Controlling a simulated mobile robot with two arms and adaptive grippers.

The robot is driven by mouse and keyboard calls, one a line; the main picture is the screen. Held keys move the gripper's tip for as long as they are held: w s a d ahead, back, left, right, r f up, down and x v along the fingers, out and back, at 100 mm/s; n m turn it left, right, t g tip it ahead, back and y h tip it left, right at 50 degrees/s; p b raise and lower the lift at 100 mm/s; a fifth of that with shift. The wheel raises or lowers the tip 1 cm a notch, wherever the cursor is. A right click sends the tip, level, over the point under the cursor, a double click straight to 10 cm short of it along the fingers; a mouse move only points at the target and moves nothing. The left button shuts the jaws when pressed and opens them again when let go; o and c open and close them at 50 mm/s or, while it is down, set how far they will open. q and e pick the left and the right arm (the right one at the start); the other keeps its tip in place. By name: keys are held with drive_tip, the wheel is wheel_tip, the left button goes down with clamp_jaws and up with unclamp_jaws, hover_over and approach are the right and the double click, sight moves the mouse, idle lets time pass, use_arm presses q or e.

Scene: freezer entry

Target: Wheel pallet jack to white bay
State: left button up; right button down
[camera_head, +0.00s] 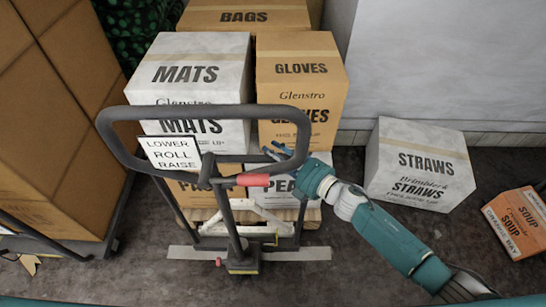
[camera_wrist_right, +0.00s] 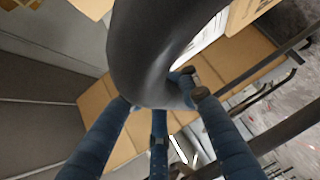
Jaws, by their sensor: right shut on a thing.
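The pallet jack's dark loop handle (camera_head: 200,112) stands upright in front of me in the head view, with a red lever (camera_head: 253,180) and a sign reading LOWER, ROLL, RAISE (camera_head: 170,153). Its lower frame (camera_head: 243,258) stands at the near side of a loaded wooden pallet (camera_head: 313,214). My right gripper (camera_head: 284,152) is shut on the right side of the handle loop. In the right wrist view my blue fingers (camera_wrist_right: 165,110) close around the thick dark tube (camera_wrist_right: 150,50). My left gripper is not in view. I cannot make out a white bay.
The MATS box (camera_head: 190,75) and GLOVES box (camera_head: 300,95) are stacked on the load, with a BAGS box (camera_head: 245,17) behind. A STRAWS box (camera_head: 418,165) and SOUP box (camera_head: 519,222) stand on the right. Tall brown cartons (camera_head: 50,120) crowd the left. A pale wall (camera_head: 440,65) closes the back right.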

drive_tip(key=c, duration=1.6)
unclamp_jaws()
drive_tip(key=shift+s+f, duration=0.15)
drive_tip(key=shift+s, duration=0.15)
drive_tip(key=shift+c, duration=0.2)
drive_tip(key=o, duration=0.3)
drive_tip(key=shift+s+d, duration=0.2)
drive_tip(key=shift+s, duration=0.1)
drive_tip(key=shift+o, duration=0.2)
drive_tip(key=shift+s+d+r, duration=0.15)
drive_tip(key=shift+s+r, duration=0.2)
drive_tip(key=shift+s, duration=0.1)
drive_tip(key=shift+f, duration=0.15)
drive_tip(key=shift+d+f, duration=0.1)
drive_tip(key=shift+d, duration=0.1)
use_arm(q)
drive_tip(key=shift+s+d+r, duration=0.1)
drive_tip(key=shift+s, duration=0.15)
use_arm(e)
drive_tip(key=v, duration=1.1)
drive_tip(key=shift+s+d+r, duration=0.2)
drive_tip(key=shift+s+r, duration=0.1)
